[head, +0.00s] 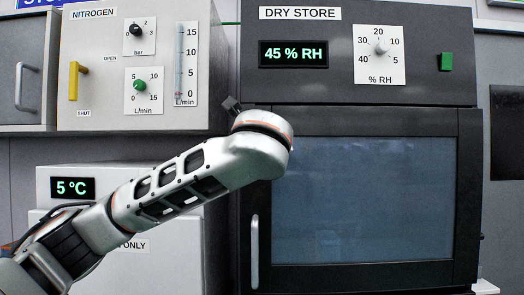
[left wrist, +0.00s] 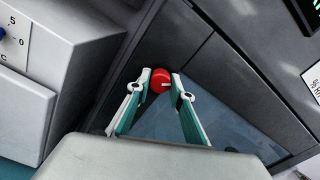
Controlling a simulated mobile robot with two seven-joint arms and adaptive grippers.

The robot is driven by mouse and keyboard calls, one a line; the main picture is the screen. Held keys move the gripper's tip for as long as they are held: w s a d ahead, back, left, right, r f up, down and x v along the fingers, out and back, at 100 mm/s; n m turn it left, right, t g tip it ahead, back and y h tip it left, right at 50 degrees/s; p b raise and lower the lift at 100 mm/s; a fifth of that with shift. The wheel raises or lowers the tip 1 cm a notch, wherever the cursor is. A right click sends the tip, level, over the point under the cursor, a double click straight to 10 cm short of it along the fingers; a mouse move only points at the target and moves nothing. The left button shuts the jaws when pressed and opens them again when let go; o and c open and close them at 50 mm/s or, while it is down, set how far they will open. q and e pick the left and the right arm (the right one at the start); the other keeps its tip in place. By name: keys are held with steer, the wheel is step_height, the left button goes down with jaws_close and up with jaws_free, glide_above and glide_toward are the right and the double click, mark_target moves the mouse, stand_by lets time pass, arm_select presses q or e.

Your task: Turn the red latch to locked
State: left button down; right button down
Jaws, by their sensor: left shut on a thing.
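The red latch (left wrist: 160,80) is a round knob with a pale line on its face, on the dark frame of the dry store cabinet in the left wrist view. My left gripper (left wrist: 161,77) is shut on it, one finger pad on each side. In the head view my left arm crosses from the lower left to the upper left corner of the dry store door (head: 362,200). It hides the latch and the gripper there. No lock marking beside the latch can be read. My right gripper is in neither view.
The nitrogen panel (head: 105,110) with a yellow lever (head: 74,81) and dials stands left of the dry store. Below it is a white unit with a 5 °C display (head: 73,188). A vertical door handle (head: 254,250) is below my arm. Space before the glass is clear.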

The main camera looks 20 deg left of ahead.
arm_select(q)
steer(key=n+p, duration=0.1)
steer(key=n, duration=0.9)
steer(key=shift+n+p, duration=0.35)
steer(key=shift+n, duration=0.05)
stand_by(0.3)
steer(key=c, duration=1.8)
jaws_free()
